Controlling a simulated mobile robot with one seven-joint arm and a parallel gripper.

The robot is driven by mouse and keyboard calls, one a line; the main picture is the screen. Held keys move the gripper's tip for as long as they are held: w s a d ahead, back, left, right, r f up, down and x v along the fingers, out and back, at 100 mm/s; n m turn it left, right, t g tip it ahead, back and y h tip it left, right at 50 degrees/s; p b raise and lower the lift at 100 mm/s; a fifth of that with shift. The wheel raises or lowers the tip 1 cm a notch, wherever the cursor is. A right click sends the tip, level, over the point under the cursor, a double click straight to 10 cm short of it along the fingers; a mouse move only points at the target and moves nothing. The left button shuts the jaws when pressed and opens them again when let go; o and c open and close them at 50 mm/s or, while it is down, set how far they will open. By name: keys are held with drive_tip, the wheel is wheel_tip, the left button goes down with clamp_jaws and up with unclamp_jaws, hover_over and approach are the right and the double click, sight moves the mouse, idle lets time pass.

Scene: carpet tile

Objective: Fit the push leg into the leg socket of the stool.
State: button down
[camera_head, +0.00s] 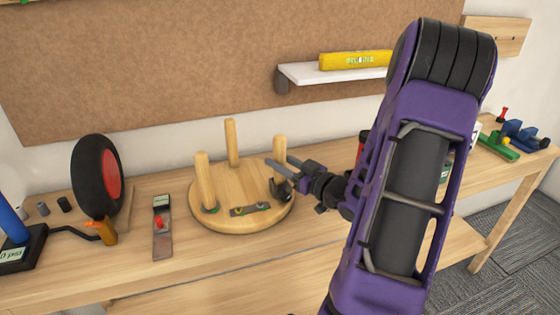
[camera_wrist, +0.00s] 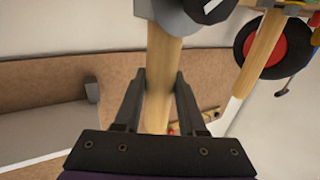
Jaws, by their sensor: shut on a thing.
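The stool seat (camera_head: 236,221) is a round wooden disc lying on the bench with legs pointing up. One leg (camera_head: 204,180) stands at its left and another (camera_head: 232,142) at its back. My gripper (camera_head: 279,168) is at the right side of the seat, shut on the push leg (camera_head: 280,146). The wrist view shows the push leg (camera_wrist: 160,98) between my two fingers. Its lower end meets the grey and dark leg socket (camera_head: 281,189), which also shows in the wrist view (camera_wrist: 182,14). The leg looks roughly upright; I cannot tell how deep it sits.
A hand plane-like tool (camera_head: 162,228) and a black wheel with red hub (camera_head: 97,176) stand to the left. A white shelf (camera_head: 310,73) with a yellow level (camera_head: 355,60) hangs behind. The bench front is clear.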

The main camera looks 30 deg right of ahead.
drive_tip(key=shift+f+b, duration=0.45)
drive_tip(key=shift+f, duration=0.15)
drive_tip(key=shift+c, duration=2)
unclamp_jaws()
drive_tip(key=v, duration=1.7)
drive_tip(key=shift+s+p, duration=0.2)
drive_tip(key=shift+p, duration=0.25)
drive_tip(key=shift+r, duration=0.1)
